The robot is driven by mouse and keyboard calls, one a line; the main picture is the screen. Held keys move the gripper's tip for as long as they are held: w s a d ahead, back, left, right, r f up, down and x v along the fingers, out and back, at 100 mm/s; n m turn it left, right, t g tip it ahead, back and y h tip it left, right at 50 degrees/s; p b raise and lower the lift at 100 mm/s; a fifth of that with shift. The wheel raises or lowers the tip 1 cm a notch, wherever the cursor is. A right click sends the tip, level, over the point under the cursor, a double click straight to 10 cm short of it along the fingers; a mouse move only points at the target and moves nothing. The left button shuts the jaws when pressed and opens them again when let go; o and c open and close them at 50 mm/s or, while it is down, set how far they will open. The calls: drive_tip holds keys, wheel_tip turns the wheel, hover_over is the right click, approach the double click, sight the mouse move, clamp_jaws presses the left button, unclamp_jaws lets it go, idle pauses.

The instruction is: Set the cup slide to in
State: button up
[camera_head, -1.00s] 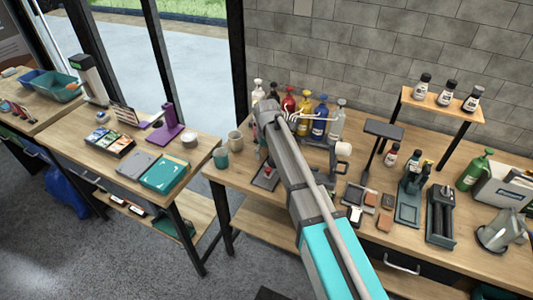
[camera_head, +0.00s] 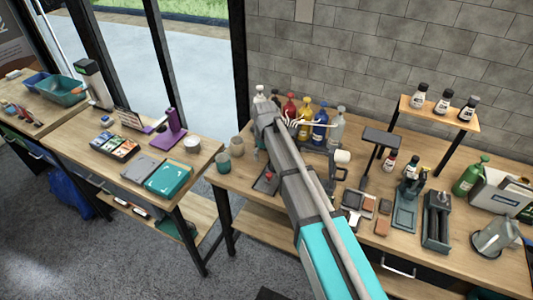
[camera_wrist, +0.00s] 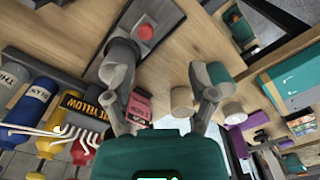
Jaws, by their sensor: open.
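A grey plate (camera_wrist: 120,48) with a red button (camera_wrist: 145,31) lies on the wooden workbench in the wrist view. It also shows in the head view (camera_head: 265,183), partly hidden by my arm. I cannot clearly make out the cup slide. My gripper (camera_wrist: 165,85) is open, with its fingers spread; the left finger overlaps the grey plate below the button. I see nothing held between the fingers. A beige cup (camera_wrist: 182,101) shows between the fingers, and a teal cup (camera_wrist: 218,74) shows by the right finger.
Bottles stand behind the plate, including a blue bottle (camera_wrist: 30,105) and a yellow bottle (camera_head: 304,112), near white curved tubes (camera_wrist: 68,132). A wooden shelf (camera_head: 440,110) stands at the right. A gap separates the workbench from the left table (camera_head: 60,145).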

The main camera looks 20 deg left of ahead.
drive_tip(key=shift+s, duration=1.2)
drive_tip(key=shift+a, duration=0.1)
hover_over(269, 174)
drive_tip(key=shift+f, duration=0.15)
idle(0.3)
wheel_tip(269, 174, down, 14)
drive_tip(key=b, duration=1.3)
drive_tip(key=shift+r+b, duration=0.25)
drive_tip(key=shift+b, duration=0.15)
